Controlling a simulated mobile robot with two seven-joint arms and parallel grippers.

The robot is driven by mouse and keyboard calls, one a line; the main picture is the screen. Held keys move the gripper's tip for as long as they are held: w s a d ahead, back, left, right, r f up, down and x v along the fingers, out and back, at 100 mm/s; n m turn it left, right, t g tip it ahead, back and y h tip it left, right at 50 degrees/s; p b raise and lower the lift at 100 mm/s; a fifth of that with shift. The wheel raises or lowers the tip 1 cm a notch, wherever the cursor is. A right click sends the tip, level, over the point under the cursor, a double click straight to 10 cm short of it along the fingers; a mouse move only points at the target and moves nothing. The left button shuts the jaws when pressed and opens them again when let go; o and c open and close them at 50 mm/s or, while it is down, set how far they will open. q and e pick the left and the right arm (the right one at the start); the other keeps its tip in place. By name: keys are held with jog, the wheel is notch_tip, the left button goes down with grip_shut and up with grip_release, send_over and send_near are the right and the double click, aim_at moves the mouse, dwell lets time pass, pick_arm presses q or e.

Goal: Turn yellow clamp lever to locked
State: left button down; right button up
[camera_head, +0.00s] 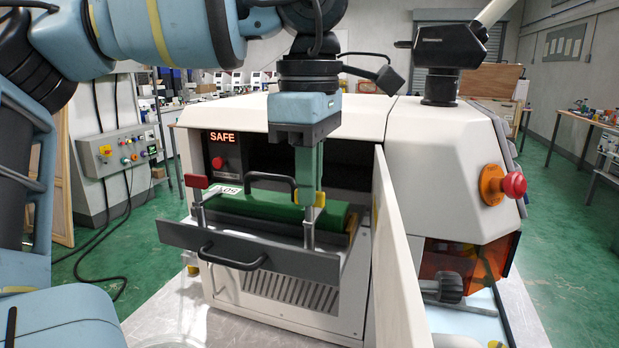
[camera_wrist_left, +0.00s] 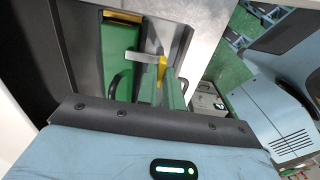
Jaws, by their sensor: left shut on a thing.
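The yellow clamp lever (camera_head: 320,200) sits on top of a metal post at the right end of the machine's pulled-out drawer. My left gripper (camera_head: 309,196) points straight down over it, with its green fingers shut on the lever. The fingers hide much of the lever in the head view. In the left wrist view the yellow lever (camera_wrist_left: 162,74) shows at the tips of the fingers (camera_wrist_left: 172,90), with a grey metal bar beside it. Whether the lever is locked I cannot tell. My right gripper is in neither view.
A red clamp lever (camera_head: 196,181) tops the left post. A green block (camera_head: 270,210) with a black handle lies in the drawer (camera_head: 290,262). The open white door (camera_head: 393,260) stands close right of my gripper. The display (camera_head: 222,138) reads SAFE.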

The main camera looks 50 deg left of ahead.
pick_arm(q)
jog(key=c, duration=1.5)
grip_release()
jog(key=shift+c, duration=0.2)
jog(key=shift+r, duration=3.95)
jog(key=shift+f, duration=0.1)
